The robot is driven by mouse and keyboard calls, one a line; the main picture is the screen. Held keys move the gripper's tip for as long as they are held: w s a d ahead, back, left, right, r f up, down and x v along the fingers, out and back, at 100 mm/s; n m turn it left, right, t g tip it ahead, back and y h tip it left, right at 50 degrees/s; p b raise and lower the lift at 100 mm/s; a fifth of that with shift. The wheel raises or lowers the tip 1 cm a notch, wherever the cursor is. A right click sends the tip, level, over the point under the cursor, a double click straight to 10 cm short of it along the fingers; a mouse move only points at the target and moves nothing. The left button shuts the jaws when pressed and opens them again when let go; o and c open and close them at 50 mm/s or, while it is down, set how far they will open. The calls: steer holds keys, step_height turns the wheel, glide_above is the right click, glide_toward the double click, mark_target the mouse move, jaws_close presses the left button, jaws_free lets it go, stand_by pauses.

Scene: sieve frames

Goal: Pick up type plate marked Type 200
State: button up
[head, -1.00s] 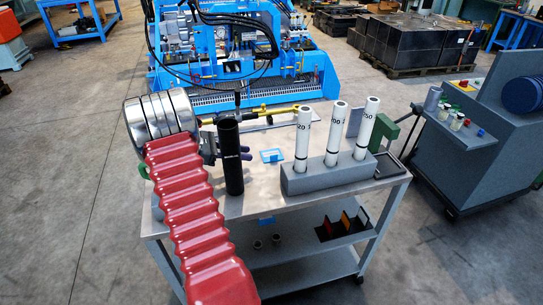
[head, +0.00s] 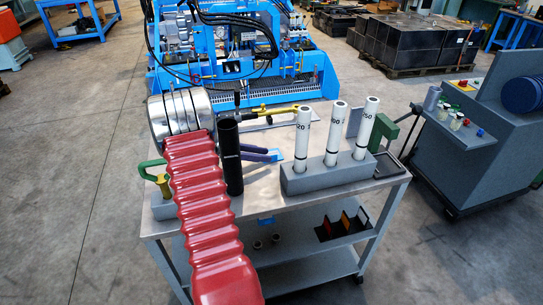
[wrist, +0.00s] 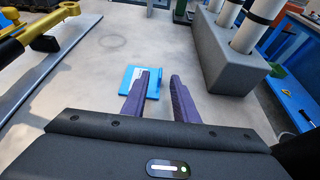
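A small blue plate with a pale panel (wrist: 133,75) lies on the grey table top in the wrist view. Its marking is too small to read. My gripper (wrist: 161,84) is open with two dark purple fingers and nothing between them. The left finger overlaps the right part of the plate in the picture; the right finger is to the right of it. In the head view my gripper (head: 272,154) is low over the table, behind the black tube, and mostly hides the plate there.
A grey block (head: 325,180) holds three white marked tubes right of my gripper. A black tube (head: 232,160) stands in front of my arm. A yellow-and-black tool (head: 268,113) lies behind. A green handle (head: 148,169) is at left.

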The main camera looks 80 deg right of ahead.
mark_target(271, 153)
steer(key=shift+x, duration=1.45)
steer(key=shift+c, duration=0.4)
jaws_close()
